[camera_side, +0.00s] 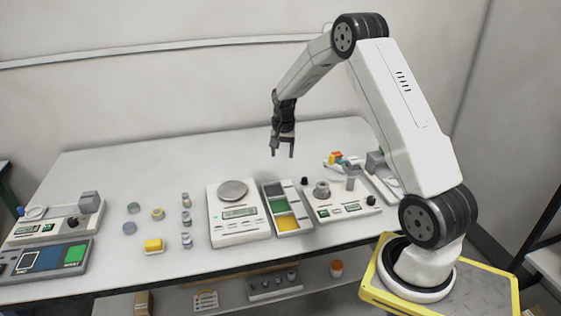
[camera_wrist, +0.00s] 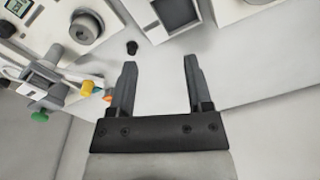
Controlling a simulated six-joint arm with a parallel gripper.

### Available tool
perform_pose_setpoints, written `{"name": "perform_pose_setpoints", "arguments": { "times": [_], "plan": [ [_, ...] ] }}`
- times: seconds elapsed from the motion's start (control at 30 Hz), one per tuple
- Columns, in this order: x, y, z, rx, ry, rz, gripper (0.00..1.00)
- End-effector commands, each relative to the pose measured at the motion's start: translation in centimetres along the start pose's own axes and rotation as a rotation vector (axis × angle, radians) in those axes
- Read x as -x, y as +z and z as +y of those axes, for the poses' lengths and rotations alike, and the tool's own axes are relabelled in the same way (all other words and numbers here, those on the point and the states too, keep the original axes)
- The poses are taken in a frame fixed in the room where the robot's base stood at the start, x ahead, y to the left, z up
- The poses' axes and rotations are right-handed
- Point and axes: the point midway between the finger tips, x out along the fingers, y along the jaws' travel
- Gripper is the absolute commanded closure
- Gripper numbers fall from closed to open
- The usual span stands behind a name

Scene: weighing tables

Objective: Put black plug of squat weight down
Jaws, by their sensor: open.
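A small black plug (camera_side: 304,181) stands on the white table, just behind the gap between the sorting tray and the instrument to its right. It also shows in the wrist view (camera_wrist: 132,47), just beyond the tip of the left finger. My gripper (camera_side: 283,153) is open and empty, raised well above the table behind the tray. In the wrist view its two fingers (camera_wrist: 158,72) are spread with only bare table between them. The gripper does not touch the plug. I cannot make out a squat weight for certain.
A tray (camera_side: 271,187) with green and yellow compartments lies beside a balance (camera_side: 222,227). An instrument (camera_side: 345,212) with a round metal part stands to the right. The table's back is clear.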

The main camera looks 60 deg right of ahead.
Motion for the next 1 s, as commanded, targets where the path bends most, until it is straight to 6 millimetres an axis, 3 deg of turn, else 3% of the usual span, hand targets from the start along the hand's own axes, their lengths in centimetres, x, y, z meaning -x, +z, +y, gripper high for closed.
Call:
{"name": "perform_pose_setpoints", "arguments": {
  "times": [0.2, 0.43, 0.8, 1.0],
  "plan": [
    [2.5, 7.9, -2.6, 0.279, -0.031, 0.031, 0.36],
    [4.3, 16.2, -3.0, 0.566, -0.064, 0.064, 0.36],
    [5.6, 28.1, 0.6, 1.004, -0.116, 0.12, 0.36],
    [5.5, 31.1, 2.5, 1.134, -0.132, 0.139, 0.36]
  ]
}}
